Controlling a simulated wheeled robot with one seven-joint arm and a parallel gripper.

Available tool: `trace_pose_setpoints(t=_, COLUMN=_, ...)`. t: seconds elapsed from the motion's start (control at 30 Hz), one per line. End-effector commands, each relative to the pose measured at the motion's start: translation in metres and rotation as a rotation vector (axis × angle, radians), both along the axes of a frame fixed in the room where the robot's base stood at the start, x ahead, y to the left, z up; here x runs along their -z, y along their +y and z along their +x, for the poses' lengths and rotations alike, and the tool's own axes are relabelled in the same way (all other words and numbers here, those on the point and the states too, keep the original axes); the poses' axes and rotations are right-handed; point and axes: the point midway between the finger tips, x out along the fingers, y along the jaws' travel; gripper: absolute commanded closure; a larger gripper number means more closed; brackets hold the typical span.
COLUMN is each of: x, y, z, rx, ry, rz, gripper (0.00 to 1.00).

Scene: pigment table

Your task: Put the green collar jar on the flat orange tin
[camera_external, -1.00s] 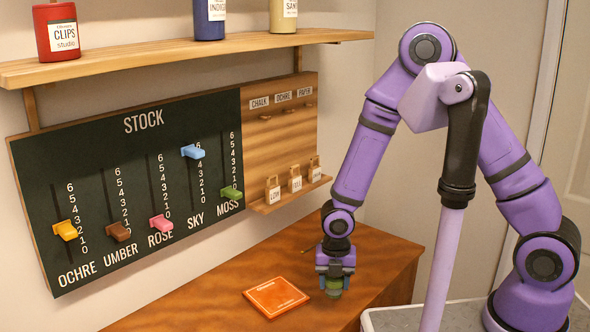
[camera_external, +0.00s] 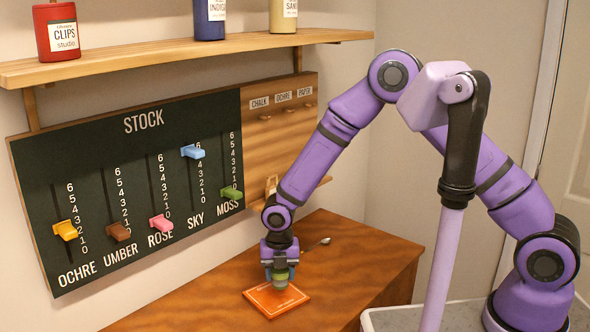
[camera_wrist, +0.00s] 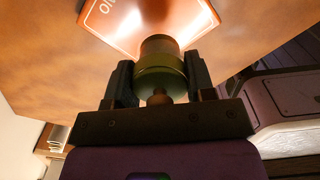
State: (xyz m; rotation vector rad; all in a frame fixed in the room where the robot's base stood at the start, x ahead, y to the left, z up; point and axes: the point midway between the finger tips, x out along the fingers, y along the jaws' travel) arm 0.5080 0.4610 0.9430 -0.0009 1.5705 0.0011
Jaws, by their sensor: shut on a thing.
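The green collar jar (camera_external: 280,280) is held upright in my gripper (camera_external: 280,270), over the far part of the flat orange tin (camera_external: 272,301). In the wrist view the jar (camera_wrist: 160,72) shows its green band between the two dark fingers of my gripper (camera_wrist: 158,80). The tin (camera_wrist: 125,18) shows beyond the jar, and the jar overlaps its edge in that picture. The tin lies flat on the wooden table. I cannot tell whether the jar's base touches the tin or hangs just above it.
A spoon (camera_external: 318,243) lies on the wooden table (camera_external: 365,260) behind my gripper. The STOCK board (camera_external: 140,190) with coloured sliders stands along the wall at the back left. A shelf (camera_external: 180,52) with bottles runs above it. The table's right part is clear.

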Motion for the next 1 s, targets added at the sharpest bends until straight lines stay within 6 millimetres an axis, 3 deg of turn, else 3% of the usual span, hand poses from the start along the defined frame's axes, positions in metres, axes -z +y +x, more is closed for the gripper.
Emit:
trace_pose_setpoints(t=0.27, x=0.005, y=0.013, z=0.014, rx=0.000, ry=0.001, rz=-0.001, gripper=0.78)
trace_pose_setpoints(t=0.53, x=0.035, y=0.013, z=0.014, rx=0.001, ry=0.001, rz=-0.001, gripper=0.78)
trace_pose_setpoints(t=0.93, x=0.040, y=0.013, z=0.014, rx=0.001, ry=0.001, rz=0.000, gripper=0.78)
trace_pose_setpoints(t=0.97, x=0.040, y=0.013, z=0.014, rx=0.001, ry=0.000, rz=0.000, gripper=0.44)
trace_pose_setpoints(t=1.0, x=0.040, y=0.013, z=0.014, rx=0.001, ry=0.000, rz=0.000, gripper=0.34)
